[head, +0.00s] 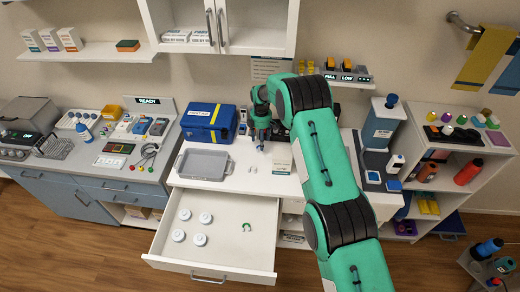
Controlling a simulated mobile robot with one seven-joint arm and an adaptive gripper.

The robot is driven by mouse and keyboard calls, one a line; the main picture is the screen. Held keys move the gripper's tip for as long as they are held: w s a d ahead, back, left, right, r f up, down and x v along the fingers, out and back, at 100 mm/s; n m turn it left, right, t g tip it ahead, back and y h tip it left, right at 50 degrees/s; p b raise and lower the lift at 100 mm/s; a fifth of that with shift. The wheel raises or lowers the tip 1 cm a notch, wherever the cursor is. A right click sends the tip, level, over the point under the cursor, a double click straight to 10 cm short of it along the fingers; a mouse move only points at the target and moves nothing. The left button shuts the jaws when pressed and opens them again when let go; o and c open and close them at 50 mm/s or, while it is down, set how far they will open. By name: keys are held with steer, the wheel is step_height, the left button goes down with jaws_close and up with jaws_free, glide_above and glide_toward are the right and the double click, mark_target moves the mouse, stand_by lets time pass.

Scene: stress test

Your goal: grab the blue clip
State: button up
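I cannot clearly make out a blue clip in the head view. A small green curved piece, perhaps a clip (246,227), lies in the open drawer (238,260). A small pale curved piece (252,169) lies on the white counter, just below my gripper in the picture. My gripper (260,147) points down over the counter, between the blue case and a small white box. It is small and dark here, and I cannot tell whether its fingers are open or shut. My green arm hides part of the counter to its right.
Several white round pieces (202,218) lie in the drawer, which sticks out from the counter. A grey tray (205,178) and a blue case with yellow trim (205,119) stand left of my gripper. The white box (282,161) stands right. A cabinet (235,25) hangs above.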

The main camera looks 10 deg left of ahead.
steer(key=shift+a+f, duration=0.1)
steer(key=shift+f, duration=2.1)
steer(key=c, duration=0.8)
